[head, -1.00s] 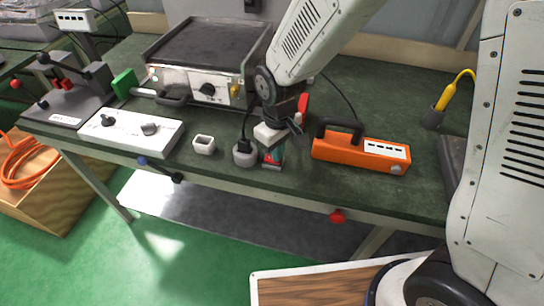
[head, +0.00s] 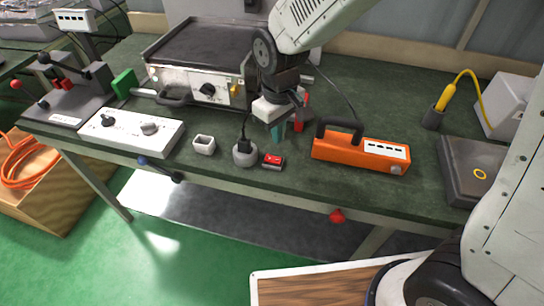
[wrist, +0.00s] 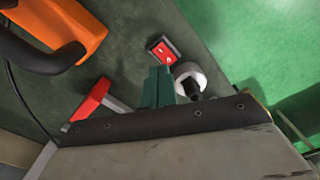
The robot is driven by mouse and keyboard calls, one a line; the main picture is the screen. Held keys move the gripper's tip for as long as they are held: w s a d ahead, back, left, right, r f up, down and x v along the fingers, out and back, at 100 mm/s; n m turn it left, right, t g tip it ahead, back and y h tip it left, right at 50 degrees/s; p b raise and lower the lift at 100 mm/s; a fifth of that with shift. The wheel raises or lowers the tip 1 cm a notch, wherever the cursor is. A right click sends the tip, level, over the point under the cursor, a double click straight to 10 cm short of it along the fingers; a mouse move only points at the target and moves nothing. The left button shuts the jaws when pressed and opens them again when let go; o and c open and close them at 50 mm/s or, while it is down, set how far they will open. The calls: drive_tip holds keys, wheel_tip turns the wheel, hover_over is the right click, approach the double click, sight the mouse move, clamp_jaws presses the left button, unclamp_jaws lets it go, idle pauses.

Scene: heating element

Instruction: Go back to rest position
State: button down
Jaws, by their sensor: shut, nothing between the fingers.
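My gripper (head: 278,133) hangs over the green bench, its teal fingers together and empty. It is above and slightly behind a small red block with a dark base (head: 272,161), apart from it. In the wrist view the closed fingers (wrist: 157,88) point toward the red block (wrist: 165,50). A round grey socket with a black plug (head: 244,153) sits just left of the block; part of it shows beside the fingers in the wrist view (wrist: 190,76). The heating plate unit (head: 207,80) stands at the back left.
An orange device with a black handle (head: 360,149) is close right of my gripper. A red-handled thing (head: 303,100) is partly hidden behind it. A dark plate (head: 472,172) is at right.

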idle(0.4)
drive_tip(key=s+d+r+m, duration=0.4)
drive_tip(key=s+d+r, duration=0.4)
drive_tip(key=s+d, duration=0.1)
drive_tip(key=s+d+r+m+t, duration=0.1)
drive_tip(key=s+d+r+m, duration=0.3)
drive_tip(key=s+d+r, duration=0.3)
drive_tip(key=s+d, duration=0.3)
drive_tip(key=d, duration=0.1)
drive_tip(key=shift+s+d+r, duration=0.25)
drive_tip(key=shift+d+r, duration=0.1)
